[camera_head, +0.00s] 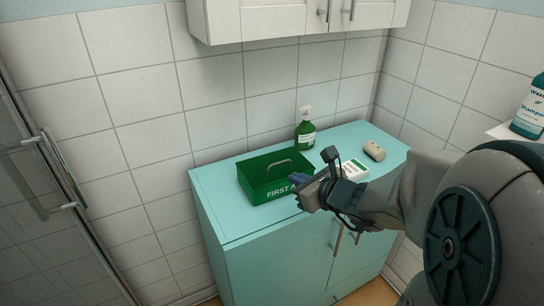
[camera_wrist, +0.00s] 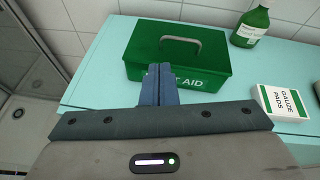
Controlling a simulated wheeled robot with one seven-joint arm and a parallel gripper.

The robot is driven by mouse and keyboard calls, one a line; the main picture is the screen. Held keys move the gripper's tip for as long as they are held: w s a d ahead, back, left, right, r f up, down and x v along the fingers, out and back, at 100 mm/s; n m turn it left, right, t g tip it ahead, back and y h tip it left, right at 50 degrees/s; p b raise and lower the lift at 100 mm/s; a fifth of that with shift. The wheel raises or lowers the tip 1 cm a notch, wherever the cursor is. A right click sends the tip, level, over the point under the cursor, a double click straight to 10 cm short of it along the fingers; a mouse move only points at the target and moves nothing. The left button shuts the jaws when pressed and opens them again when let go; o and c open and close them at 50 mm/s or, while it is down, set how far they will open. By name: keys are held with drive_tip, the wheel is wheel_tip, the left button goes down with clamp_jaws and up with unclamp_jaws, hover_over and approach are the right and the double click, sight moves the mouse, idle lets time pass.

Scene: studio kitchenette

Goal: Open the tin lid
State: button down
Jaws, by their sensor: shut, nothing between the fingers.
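The green first aid tin (camera_head: 262,187) stands on the turquoise cabinet top in the head view. It fills the upper middle of the wrist view (camera_wrist: 200,75). Its lid (camera_wrist: 150,45) looks closed in the wrist view, with a grey handle (camera_wrist: 181,39) on top. My gripper (camera_head: 296,180) is at the tin's front right side in the head view. In the wrist view my gripper's fingers (camera_wrist: 159,68) are together and empty, in front of the tin's front face, covering part of the lettering. I cannot tell whether they touch the tin.
White wall cupboards (camera_head: 290,20) hang above. The cabinet top left of the tin is clear.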

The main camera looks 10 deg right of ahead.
sight(290, 168)
drive_tip(key=w+f+m, duration=0.1)
drive_tip(key=w, duration=0.2)
drive_tip(key=w+f+m+h, duration=0.1)
drive_tip(key=w+f, duration=0.1)
drive_tip(key=w, duration=0.2)
drive_tip(key=w+f+m, duration=0.1)
drive_tip(key=w+f, duration=0.1)
drive_tip(key=w, duration=0.1)
drive_tip(key=shift+w+d+f+t+h, duration=0.15)
drive_tip(key=shift+d+t+h, duration=0.05)
drive_tip(key=shift+t+h, duration=0.1)
idle(0.4)
drive_tip(key=shift+d+r+p, duration=0.1)
drive_tip(key=shift+r+p, duration=0.2)
drive_tip(key=shift+p, duration=0.2)
drive_tip(key=shift+r+p, duration=0.15)
drive_tip(key=shift+p, duration=0.25)
